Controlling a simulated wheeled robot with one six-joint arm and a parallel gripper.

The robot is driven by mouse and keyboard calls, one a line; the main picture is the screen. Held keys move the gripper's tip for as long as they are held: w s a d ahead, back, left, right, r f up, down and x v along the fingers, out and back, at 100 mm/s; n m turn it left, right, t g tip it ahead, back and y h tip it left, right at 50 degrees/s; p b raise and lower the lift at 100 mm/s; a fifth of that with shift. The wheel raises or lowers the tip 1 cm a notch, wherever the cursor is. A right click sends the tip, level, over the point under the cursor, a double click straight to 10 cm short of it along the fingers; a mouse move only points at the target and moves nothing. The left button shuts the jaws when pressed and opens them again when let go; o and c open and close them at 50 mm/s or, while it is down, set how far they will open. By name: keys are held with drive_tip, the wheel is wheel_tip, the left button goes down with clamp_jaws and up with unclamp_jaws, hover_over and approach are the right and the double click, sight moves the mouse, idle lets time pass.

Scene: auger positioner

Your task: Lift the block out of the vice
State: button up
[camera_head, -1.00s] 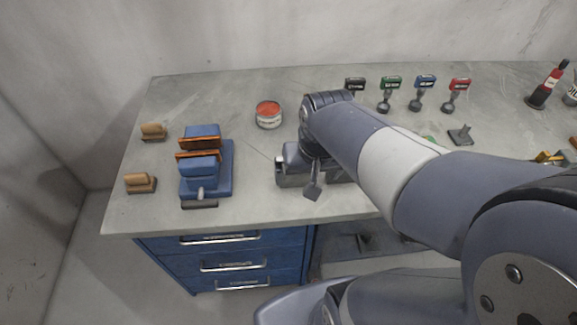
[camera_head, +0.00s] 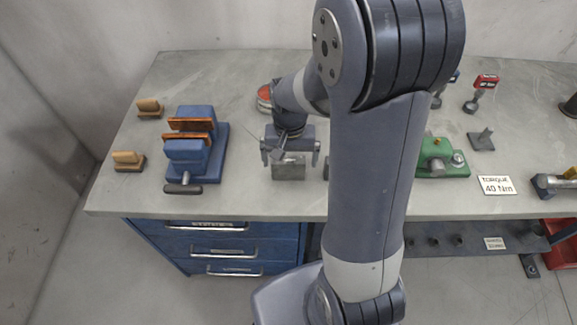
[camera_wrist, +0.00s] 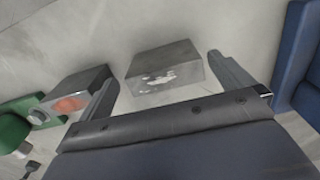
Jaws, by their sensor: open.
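The blue vice (camera_head: 213,150) with two orange-brown jaw faces stands on the left part of the bench. I see no block between its jaws. A grey metal block (camera_head: 288,170) rests on the bench to the right of the vice. In the wrist view this block (camera_wrist: 165,70) has a pale worn patch on its near face. My gripper (camera_head: 290,156) is open and empty above it. In the wrist view my gripper's fingers (camera_wrist: 160,75) reach to either side of the block, with gaps visible. The vice's blue edge (camera_wrist: 300,60) shows at the right there.
A second metal block with a reddish patch (camera_wrist: 72,101) lies just outside the left finger. A green fixture (camera_head: 440,160) stands farther right. Two wooden pieces (camera_head: 150,107) (camera_head: 128,160) lie left of the vice. A red-topped tin (camera_head: 264,92) stands behind my gripper.

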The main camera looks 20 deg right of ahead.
sight(288, 167)
drive_tip(key=shift+w+f+p, duration=0.2)
drive_tip(key=shift+f+p, duration=0.1)
drive_tip(key=shift+f, duration=1.05)
drive_tip(key=shift+w+f+p, duration=0.2)
drive_tip(key=shift+f+p, duration=0.1)
drive_tip(key=shift+f, duration=1)
drive_tip(key=shift+c, duration=0.6)
drive_tip(key=c, duration=1.8)
drive_tip(key=shift+w+r, duration=0.1)
drive_tip(key=shift+c, duration=0.2)
drive_tip(key=shift+r, duration=0.1)
